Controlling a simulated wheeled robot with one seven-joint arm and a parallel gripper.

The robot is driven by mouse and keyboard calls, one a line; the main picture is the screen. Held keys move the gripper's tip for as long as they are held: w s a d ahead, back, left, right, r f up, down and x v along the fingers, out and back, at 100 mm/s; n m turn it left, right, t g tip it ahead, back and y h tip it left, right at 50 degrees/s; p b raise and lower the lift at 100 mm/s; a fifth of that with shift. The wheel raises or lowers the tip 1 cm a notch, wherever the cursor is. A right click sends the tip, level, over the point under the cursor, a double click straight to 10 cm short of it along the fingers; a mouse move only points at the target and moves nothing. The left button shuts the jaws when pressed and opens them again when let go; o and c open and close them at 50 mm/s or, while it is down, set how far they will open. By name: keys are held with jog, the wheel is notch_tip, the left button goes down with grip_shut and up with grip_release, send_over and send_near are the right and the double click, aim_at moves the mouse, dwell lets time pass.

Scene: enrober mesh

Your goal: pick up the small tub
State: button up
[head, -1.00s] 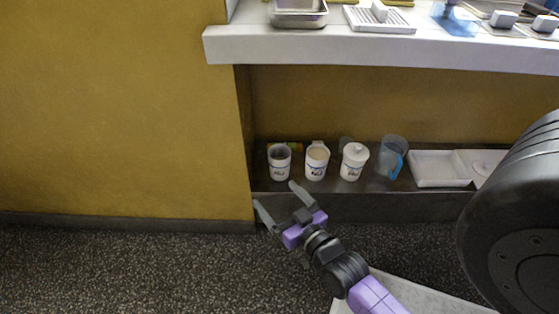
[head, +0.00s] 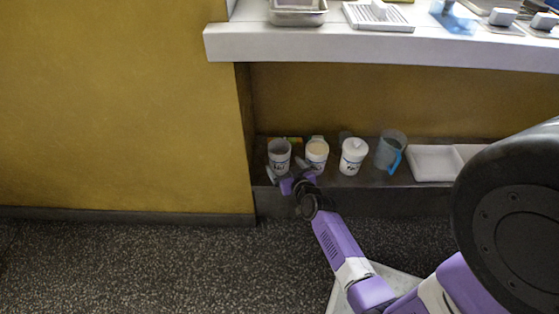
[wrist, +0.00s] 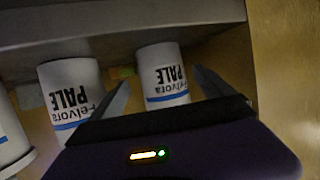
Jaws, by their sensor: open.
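Three white labelled tubs stand upright in a row on the low shelf in the head view. The left tub (head: 279,152) is open with a grey inside, the middle tub (head: 317,150) is open with pale contents, and the right tub (head: 353,156) has a lid. My gripper (head: 285,170) is open and low at the left tub. In the wrist view that tub (wrist: 163,72) shows upside down between the fingertips of my gripper (wrist: 160,78), with no clear contact. The middle tub (wrist: 70,84) is just outside the left finger there.
A clear jug with a blue handle (head: 390,153) and a white tray (head: 432,163) stand farther right on the shelf. The white counter (head: 380,46) overhangs above. The yellow wall (head: 120,110) is close on the left.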

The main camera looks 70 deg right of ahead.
aim_at(279, 150)
jog(key=b+x, duration=0.1)
jog(key=x, duration=0.3)
jog(key=shift+w+d, duration=0.2)
jog(key=shift+w, duration=0.2)
jog(key=shift+r, duration=0.1)
jog(key=c, duration=1.7)
jog(key=shift+c, duration=0.5)
jog(key=shift+r, duration=0.15)
